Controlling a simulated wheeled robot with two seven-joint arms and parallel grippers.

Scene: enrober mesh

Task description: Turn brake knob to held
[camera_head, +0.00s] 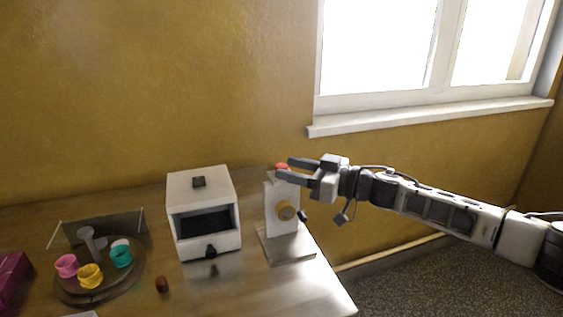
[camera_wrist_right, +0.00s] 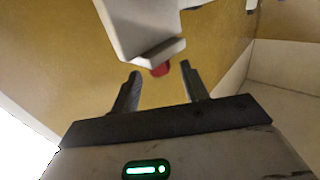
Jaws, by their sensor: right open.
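A white upright post (camera_head: 272,208) stands on a flat base plate at the table's right end. A red cap (camera_head: 281,167) is at the post's top. My right gripper (camera_head: 283,169) reaches in from the right at the height of the post's top, fingers apart and empty. In the right wrist view, the red cap (camera_wrist_right: 160,70) shows between the open fingertips, under the white body (camera_wrist_right: 135,28). I cannot tell whether they touch. My left gripper is out of view.
A white box machine (camera_head: 203,185) with a dark opening stands left of the post. Further left is a round tray (camera_head: 75,293) with coloured cups. A small brown piece (camera_head: 162,285) lies in front. The window sill (camera_head: 430,115) is above my right arm.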

